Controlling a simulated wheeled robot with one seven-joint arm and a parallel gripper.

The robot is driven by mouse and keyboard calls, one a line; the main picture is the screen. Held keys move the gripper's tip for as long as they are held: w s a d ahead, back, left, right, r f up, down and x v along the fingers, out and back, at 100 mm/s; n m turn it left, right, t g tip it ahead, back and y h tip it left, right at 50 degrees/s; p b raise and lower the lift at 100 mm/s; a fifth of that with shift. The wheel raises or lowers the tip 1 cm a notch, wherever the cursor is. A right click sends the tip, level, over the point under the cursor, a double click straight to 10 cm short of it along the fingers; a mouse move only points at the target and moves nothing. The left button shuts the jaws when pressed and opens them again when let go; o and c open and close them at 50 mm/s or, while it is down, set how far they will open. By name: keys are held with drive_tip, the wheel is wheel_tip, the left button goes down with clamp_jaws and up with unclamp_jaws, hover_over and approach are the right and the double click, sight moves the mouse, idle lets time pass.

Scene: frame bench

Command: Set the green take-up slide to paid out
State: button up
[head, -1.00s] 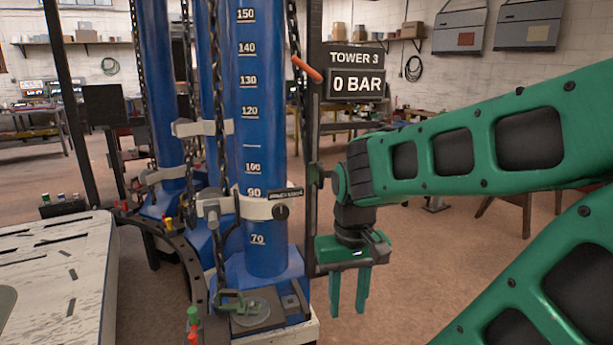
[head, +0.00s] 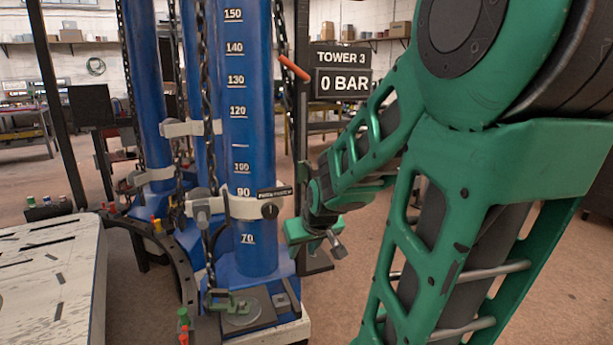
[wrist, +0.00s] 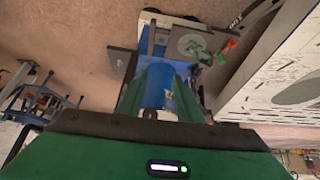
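A green fitting (head: 227,301), which looks like the take-up slide, sits at the foot of the front blue tower, where a dark chain comes down. It lies beside a round grey disc on the base plate. It also shows in the wrist view (wrist: 196,50), near the top; its setting cannot be read. My gripper (head: 318,240) is right of the tower, above and apart from the fitting. Its fingers are hard to make out in the head view. In the wrist view my gripper (wrist: 163,72) shows two green fingers spread apart, with nothing between them but the blue tower beyond.
The blue tower (head: 248,130) carries a scale and a white clamp band (head: 245,207) with a dark knob. A sign (head: 342,82) reads 0 BAR. A curved black rail (head: 172,250) and a pale table (head: 50,270) stand left. Small coloured pegs (head: 183,318) stand near the fitting.

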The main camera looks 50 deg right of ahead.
drive_tip(key=w+d+r+t+h, duration=0.3)
drive_tip(key=w+d+r+t, duration=0.15)
drive_tip(key=w+d, duration=0.4)
drive_tip(key=m+t+h, duration=0.3)
drive_tip(key=t+h, duration=0.1)
drive_tip(key=h, duration=0.1)
approach(310, 173)
drive_tip(key=x, duration=1.1)
clamp_jaws()
